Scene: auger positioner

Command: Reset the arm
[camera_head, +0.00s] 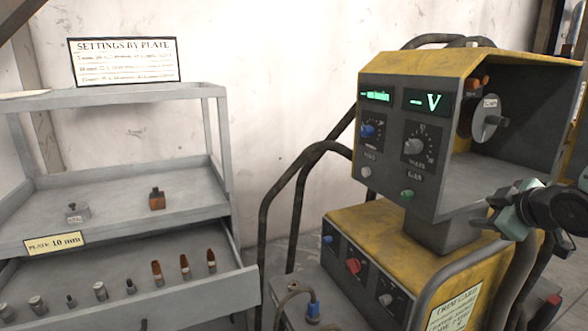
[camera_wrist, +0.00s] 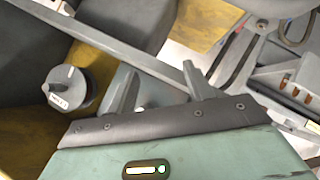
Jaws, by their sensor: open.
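My gripper (camera_head: 497,208) is at the right of the head view, in front of the lower right part of the yellow and grey welding machine (camera_head: 455,62). In the wrist view its two grey fingers (camera_wrist: 162,92) stand apart with nothing between them. Parts of the fingers are hidden behind the dark edge of the gripper body.
The machine has lit green displays (camera_head: 427,102), knobs and an open bay with a round spool (camera_head: 487,120). A grey shelf cart (camera_head: 120,95) at the left holds small parts and an open drawer (camera_head: 200,295). A settings sign (camera_head: 124,62) stands on top.

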